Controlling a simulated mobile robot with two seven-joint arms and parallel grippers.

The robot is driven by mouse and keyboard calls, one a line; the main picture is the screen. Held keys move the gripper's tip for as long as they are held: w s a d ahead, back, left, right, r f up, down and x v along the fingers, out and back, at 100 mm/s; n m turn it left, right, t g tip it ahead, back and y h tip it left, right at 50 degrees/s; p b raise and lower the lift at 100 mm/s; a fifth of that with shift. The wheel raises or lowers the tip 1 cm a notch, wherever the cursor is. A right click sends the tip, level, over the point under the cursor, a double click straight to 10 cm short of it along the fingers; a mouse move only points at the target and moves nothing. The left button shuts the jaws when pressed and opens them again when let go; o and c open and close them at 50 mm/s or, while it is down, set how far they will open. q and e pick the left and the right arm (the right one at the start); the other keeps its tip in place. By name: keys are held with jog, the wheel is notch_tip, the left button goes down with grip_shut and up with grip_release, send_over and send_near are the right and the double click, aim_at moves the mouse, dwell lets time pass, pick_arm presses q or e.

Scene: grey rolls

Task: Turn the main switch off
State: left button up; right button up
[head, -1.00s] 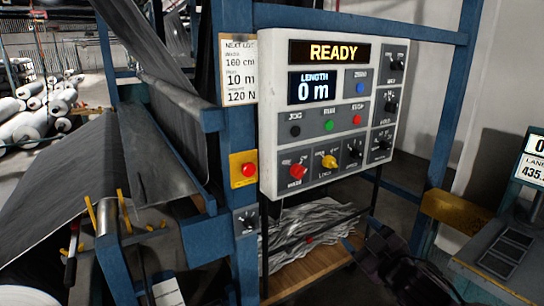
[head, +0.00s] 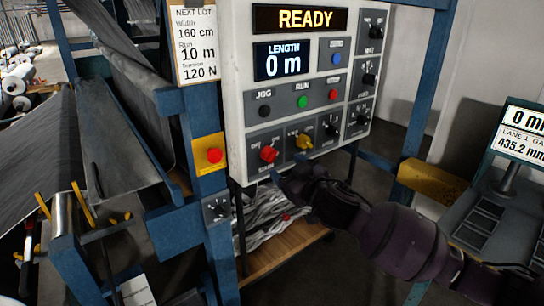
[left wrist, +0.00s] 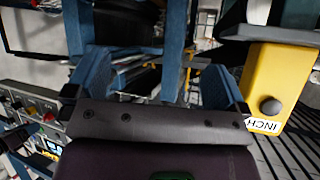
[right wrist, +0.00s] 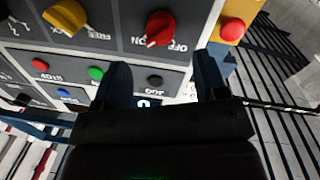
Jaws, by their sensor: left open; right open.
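The red rotary switch (head: 268,154) with ON and OFF labels sits at the lower left of the control panel (head: 237,100). It shows upside down in the right wrist view (right wrist: 159,28), where its handle seems to lean towards ON. My right gripper (head: 283,179) is just below the panel's lower edge, near this switch and apart from it. In the right wrist view the open fingers (right wrist: 160,78) have nothing between them, and the switch lies beyond them. My left gripper (left wrist: 155,85) is open and empty in the left wrist view, outside the head view.
A yellow knob (head: 304,142) is right of the red switch. A red button on a yellow plate (head: 214,156) and a small black knob (head: 217,209) are on the blue post. The display (head: 300,18) reads READY. A yellow INCH box (left wrist: 283,75) is near my left gripper.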

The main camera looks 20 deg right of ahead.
aim_at(274, 158)
jog(key=shift+p+x, duration=0.3)
jog(key=shift+x, duration=3.25)
jog(key=shift+s, duration=0.1)
jog(key=shift+c, duration=0.3)
jog(key=c, duration=0.8)
